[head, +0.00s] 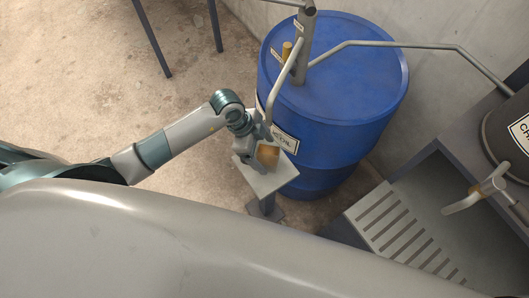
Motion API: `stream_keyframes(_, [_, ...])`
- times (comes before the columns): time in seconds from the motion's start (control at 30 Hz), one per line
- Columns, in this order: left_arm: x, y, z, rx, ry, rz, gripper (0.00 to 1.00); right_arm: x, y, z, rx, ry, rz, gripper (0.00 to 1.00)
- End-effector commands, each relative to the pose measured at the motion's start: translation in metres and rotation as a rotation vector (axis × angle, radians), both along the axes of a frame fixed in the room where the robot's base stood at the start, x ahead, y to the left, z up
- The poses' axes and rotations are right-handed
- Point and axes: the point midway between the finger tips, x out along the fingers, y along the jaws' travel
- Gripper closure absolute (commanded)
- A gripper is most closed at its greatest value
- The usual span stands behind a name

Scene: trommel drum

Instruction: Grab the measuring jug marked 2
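My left arm comes in from the left, and its gripper (257,157) is low over a small grey stand (266,184) beside a blue drum. A small amber-brown thing (268,153) is right at the gripper, above the stand top; it may be a jug with liquid in it. The gripper partly hides it, and I cannot tell whether the fingers are closed on it. No mark 2 is readable. My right gripper is not in view.
The blue drum (345,95) carries a pump with a long handle (400,44) and a spout reaching down near my gripper. A grey sink (395,225) with a tap (478,190) and a dark labelled container (508,125) are at right. Open floor lies at upper left.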

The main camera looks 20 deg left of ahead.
Motion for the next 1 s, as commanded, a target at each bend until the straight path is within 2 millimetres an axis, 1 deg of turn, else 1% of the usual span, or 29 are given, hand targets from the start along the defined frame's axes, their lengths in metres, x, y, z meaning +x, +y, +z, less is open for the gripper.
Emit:
stream_keyframes(0.03, [-0.001, -0.003, -0.004, 0.0, 0.004, 0.001, 0.2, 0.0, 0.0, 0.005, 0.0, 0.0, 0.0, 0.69])
stream_keyframes(0.1, [0.0, -0.006, -0.012, 0.001, 0.003, 0.001, 0.2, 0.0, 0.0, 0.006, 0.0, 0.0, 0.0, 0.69])
stream_keyframes(0.23, [0.0, -0.009, -0.021, 0.001, 0.001, 0.0, 0.2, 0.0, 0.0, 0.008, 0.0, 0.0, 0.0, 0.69])
stream_keyframes(0.7, [0.001, -0.01, -0.023, 0.0, 0.0, -0.001, 0.2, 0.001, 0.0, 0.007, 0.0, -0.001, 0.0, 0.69])
stream_keyframes(0.73, [0.001, -0.01, -0.022, 0.0, 0.0, -0.001, 0.22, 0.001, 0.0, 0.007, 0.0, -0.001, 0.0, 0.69])
stream_keyframes(0.77, [0.001, -0.01, -0.022, 0.0, 0.0, -0.001, 0.29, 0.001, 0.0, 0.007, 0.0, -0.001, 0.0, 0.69])
stream_keyframes(0.8, [0.001, -0.01, -0.022, 0.0, 0.0, -0.001, 0.39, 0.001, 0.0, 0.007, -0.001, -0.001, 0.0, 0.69])
stream_keyframes(0.87, [0.001, -0.01, -0.022, 0.0, 0.0, -0.001, 0.53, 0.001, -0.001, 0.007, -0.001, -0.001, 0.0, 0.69])
stream_keyframes(0.9, [0.001, -0.01, -0.022, 0.0, 0.0, 0.0, 0.63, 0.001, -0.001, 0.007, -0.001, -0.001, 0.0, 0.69])
stream_keyframes(0.97, [0.001, -0.009, -0.022, 0.0, 0.0, -0.001, 0.77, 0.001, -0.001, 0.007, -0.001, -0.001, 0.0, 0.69])
stream_keyframes(1.0, [0.001, -0.01, -0.022, -0.001, -0.001, -0.001, 0.82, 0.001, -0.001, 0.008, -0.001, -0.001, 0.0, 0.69])
